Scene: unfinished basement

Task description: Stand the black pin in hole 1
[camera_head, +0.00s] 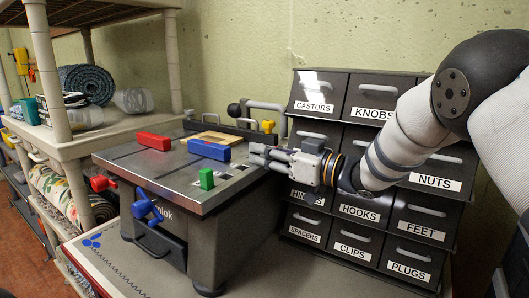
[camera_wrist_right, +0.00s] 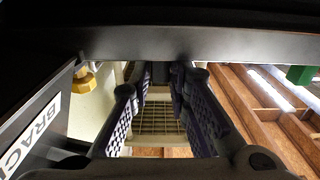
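I cannot make out the black pin or a numbered hole in either view. On the grey worktop (camera_head: 134,160) there are small black and white marked squares (camera_head: 236,172), too small to read. My right gripper (camera_head: 256,158) is at the right edge of this worktop, pointing left, with the drawer cabinet behind it. In the right wrist view its two textured fingers (camera_wrist_right: 160,105) are apart, with nothing visible between them. My left gripper is not in view.
Red (camera_head: 154,141), blue (camera_head: 209,150) and green (camera_head: 206,178) blocks are on the worktop. A yellow piece (camera_head: 268,126) is at its back right. The labelled drawer cabinet (camera_head: 358,212) stands at the right. A loaded shelf (camera_head: 62,142) stands at the left.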

